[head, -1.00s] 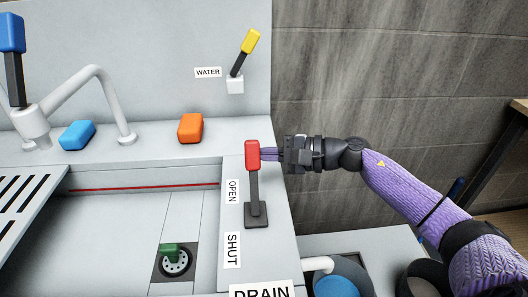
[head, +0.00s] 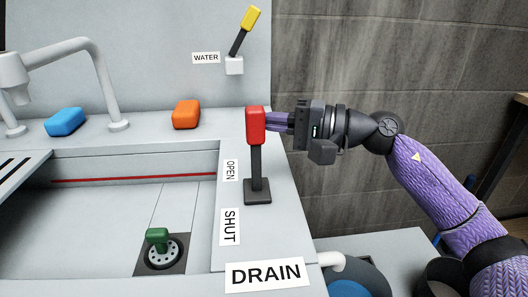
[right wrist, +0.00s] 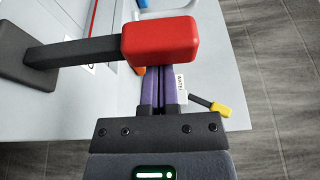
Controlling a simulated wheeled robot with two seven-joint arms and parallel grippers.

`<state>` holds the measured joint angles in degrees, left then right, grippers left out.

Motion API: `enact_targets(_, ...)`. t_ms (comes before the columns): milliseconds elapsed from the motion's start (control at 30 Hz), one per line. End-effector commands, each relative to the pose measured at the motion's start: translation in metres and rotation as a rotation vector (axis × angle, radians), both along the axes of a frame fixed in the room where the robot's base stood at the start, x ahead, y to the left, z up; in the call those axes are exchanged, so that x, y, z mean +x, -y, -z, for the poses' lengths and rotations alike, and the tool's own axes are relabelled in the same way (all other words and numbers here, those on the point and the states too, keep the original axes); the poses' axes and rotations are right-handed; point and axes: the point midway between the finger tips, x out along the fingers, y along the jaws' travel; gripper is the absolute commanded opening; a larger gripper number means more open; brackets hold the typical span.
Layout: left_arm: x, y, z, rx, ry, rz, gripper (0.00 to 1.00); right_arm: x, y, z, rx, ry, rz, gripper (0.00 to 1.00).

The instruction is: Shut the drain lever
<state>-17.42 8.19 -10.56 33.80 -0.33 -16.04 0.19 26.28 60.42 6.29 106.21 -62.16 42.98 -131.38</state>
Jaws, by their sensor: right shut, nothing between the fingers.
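The drain lever has a red handle (head: 256,126) on a dark shaft, rising from a dark base (head: 257,192) on the counter beside the sink. Its handle end is toward the OPEN label (head: 230,170), away from the SHUT label (head: 229,227). My right gripper (head: 279,122) comes in from the right, shut and empty, its purple fingers at the handle's right side. In the right wrist view the red handle (right wrist: 160,42) covers the fingertips (right wrist: 160,80); whether they touch is unclear. My left gripper is not in view.
A green-topped plug (head: 157,238) is at the round drain in the sink. A DRAIN sign (head: 266,273) is at the counter's front. A yellow water lever (head: 249,18), orange block (head: 186,114) and blue block (head: 65,121) are behind. A faucet pipe (head: 100,75) arches at left.

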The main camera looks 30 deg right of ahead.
Motion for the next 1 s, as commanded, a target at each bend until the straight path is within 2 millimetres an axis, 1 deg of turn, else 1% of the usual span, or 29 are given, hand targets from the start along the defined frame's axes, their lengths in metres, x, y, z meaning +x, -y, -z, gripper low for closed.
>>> enact_targets(33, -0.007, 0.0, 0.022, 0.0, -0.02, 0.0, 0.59, 0.0, -0.001, 0.014, -0.021, 0.033, -0.001, 0.0)
enact_targets(100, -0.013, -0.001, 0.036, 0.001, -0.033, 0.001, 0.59, -0.003, -0.003, 0.013, -0.05, 0.091, -0.001, 0.0)
enact_targets(300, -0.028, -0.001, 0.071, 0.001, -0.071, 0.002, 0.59, -0.015, -0.009, 0.009, -0.125, 0.247, -0.001, 0.0)
enact_targets(400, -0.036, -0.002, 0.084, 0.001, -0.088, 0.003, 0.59, -0.021, -0.012, 0.008, -0.157, 0.315, -0.001, 0.0)
enact_targets(500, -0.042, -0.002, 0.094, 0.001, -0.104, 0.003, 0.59, -0.027, -0.014, 0.007, -0.185, 0.375, 0.0, 0.0)
enact_targets(700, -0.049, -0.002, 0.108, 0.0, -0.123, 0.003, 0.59, -0.037, -0.018, 0.005, -0.225, 0.461, -0.001, 0.0)
enact_targets(1000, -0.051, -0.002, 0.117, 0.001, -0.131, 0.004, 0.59, -0.043, -0.021, 0.002, -0.252, 0.519, -0.001, 0.0)
